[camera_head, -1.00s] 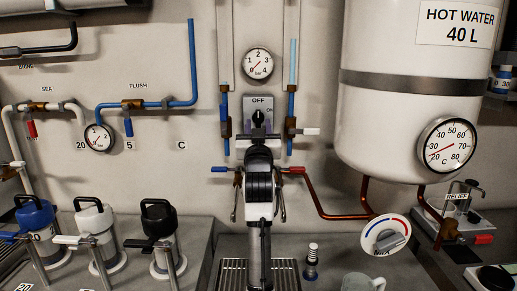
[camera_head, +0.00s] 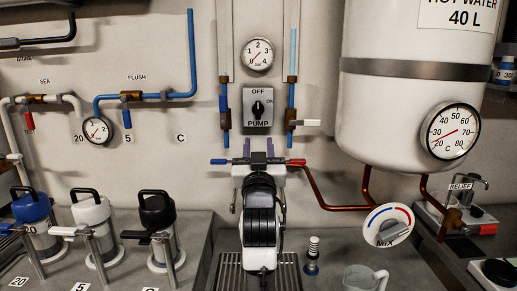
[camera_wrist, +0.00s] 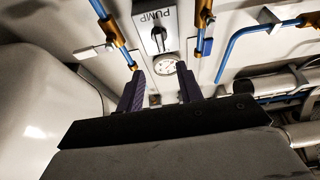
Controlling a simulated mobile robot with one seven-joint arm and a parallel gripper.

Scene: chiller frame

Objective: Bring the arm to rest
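My gripper (camera_head: 258,148) is in front of the back wall, just below the pump switch (camera_head: 257,108). Its two purple fingers point up and stand apart with nothing between them. In the wrist view my gripper (camera_wrist: 162,74) also shows an empty gap between the fingers, with the pressure gauge (camera_wrist: 166,66) beyond it. My arm is folded upright below the gripper, over a slatted drain grille (camera_head: 286,272). No finger visibly touches the wall or pipes, though the exact distance is hard to tell.
A blue-and-red handled pipe (camera_head: 222,161) runs right behind my gripper. The white hot water tank (camera_head: 400,115) and mix dial (camera_head: 389,226) are at right. Several lidded canisters (camera_head: 92,210) stand at left.

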